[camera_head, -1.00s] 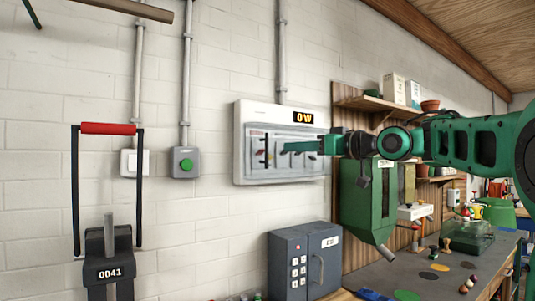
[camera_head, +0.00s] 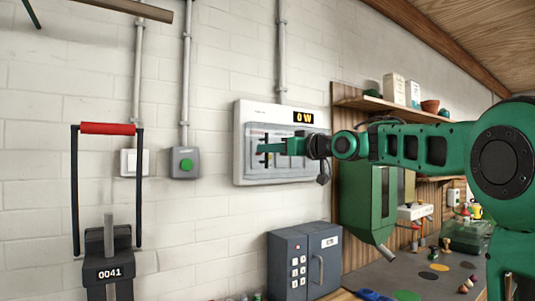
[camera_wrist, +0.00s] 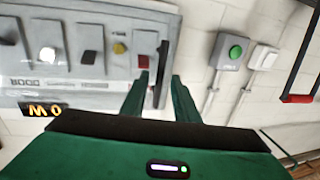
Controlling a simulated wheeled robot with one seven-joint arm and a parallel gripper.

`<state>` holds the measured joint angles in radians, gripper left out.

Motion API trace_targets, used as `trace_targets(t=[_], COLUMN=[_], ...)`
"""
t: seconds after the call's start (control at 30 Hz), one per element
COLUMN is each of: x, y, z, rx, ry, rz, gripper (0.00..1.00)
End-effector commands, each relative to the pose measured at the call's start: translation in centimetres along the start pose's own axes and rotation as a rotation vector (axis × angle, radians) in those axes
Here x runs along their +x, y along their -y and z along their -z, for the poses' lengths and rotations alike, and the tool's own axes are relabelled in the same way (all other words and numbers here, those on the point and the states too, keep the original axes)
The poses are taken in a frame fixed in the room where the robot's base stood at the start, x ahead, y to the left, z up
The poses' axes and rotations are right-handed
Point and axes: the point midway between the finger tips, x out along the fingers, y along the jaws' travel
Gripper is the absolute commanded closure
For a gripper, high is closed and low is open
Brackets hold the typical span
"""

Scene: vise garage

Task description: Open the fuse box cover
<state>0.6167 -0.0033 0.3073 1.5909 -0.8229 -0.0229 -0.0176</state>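The white fuse box (camera_head: 241,115) hangs on the wall, its "0 W" display lit at the top right. Its clear cover (camera_head: 290,164) lies flat against the box, with breakers visible behind it. A black upright handle (camera_head: 266,137) stands on the left part of the cover. My green gripper (camera_head: 262,148) is at this handle. In the wrist view, my gripper (camera_wrist: 159,75) has its fingers apart, one on each side of the black handle bar (camera_wrist: 161,88), with gaps visible. Finger contact at the handle cannot be made out in the head view.
A green button box (camera_head: 185,163) and a white switch (camera_head: 129,163) are on the wall to the left. A red-handled device (camera_head: 107,129) stands further left. A grey keypad safe (camera_head: 289,264) sits below the fuse box. A green cabinet (camera_head: 365,207) and shelf (camera_head: 385,104) are right.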

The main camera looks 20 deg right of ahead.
Motion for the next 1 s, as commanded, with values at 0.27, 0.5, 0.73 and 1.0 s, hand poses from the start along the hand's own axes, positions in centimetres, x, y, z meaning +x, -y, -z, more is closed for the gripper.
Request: trace_targets(t=[0.27, 0.5, 0.73, 1.0], x=[-0.04, -0.04, -0.04, -0.04], y=[-0.02, 0.01, 0.04, 0.06], z=[0.01, 0.01, 0.02, 0.01], rx=[0.0, 0.0, 0.0, 0.0], ry=[0.0, 0.0, 0.0, 0.0], rz=[0.0, 0.0, 0.001, 0.001], gripper=[1.0, 1.0, 1.0, 1.0])
